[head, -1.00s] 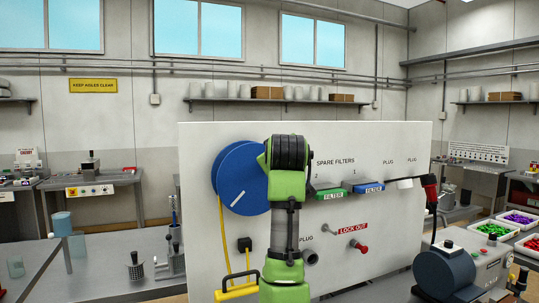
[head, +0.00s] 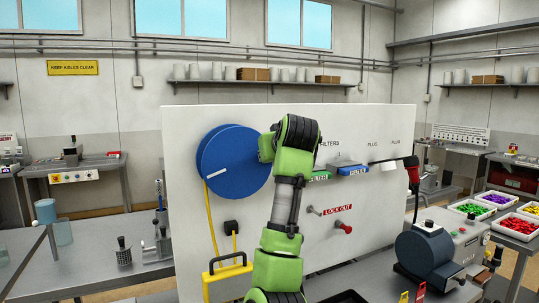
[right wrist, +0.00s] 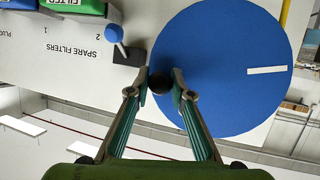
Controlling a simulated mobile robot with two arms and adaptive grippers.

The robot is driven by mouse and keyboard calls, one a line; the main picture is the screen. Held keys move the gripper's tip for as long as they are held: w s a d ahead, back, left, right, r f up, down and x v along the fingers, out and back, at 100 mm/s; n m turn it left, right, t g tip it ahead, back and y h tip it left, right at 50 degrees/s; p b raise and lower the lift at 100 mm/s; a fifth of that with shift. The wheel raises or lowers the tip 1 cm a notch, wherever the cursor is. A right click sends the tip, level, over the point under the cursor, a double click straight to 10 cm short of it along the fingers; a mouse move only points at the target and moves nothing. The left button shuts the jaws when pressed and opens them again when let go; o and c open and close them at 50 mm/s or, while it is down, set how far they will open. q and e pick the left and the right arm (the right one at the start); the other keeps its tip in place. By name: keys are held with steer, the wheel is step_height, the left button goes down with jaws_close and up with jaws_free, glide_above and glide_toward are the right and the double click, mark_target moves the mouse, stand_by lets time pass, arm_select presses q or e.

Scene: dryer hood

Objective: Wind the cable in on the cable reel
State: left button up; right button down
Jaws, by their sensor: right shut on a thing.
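The cable reel (head: 238,163) is a big blue disc with a short white stripe, mounted at the left of a white panel. It also shows in the right wrist view (right wrist: 225,65). The yellow cable (head: 211,225) hangs from its left side to a yellow piece with a black handle (head: 225,268). In the right wrist view, my right gripper (right wrist: 160,88) is shut on a dark round knob (right wrist: 159,83) at the reel's edge. In the head view, my green arm hides the fingers and the reel's right edge. My left gripper is not in view.
The panel (head: 185,250) also bears a green filter (head: 319,177), a blue filter (head: 352,170), a red lock-out knob (head: 344,228) and a black socket (head: 232,228). A dark blue machine (head: 425,250) stands at the right. Bins (head: 518,225) of coloured parts lie beyond it.

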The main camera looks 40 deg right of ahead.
steer(key=shift+f, duration=0.2)
steer(key=c, duration=1.8)
jaws_free()
steer(key=shift+r, duration=0.1)
steer(key=shift+v, duration=6)
steer(key=shift+d, duration=0.1)
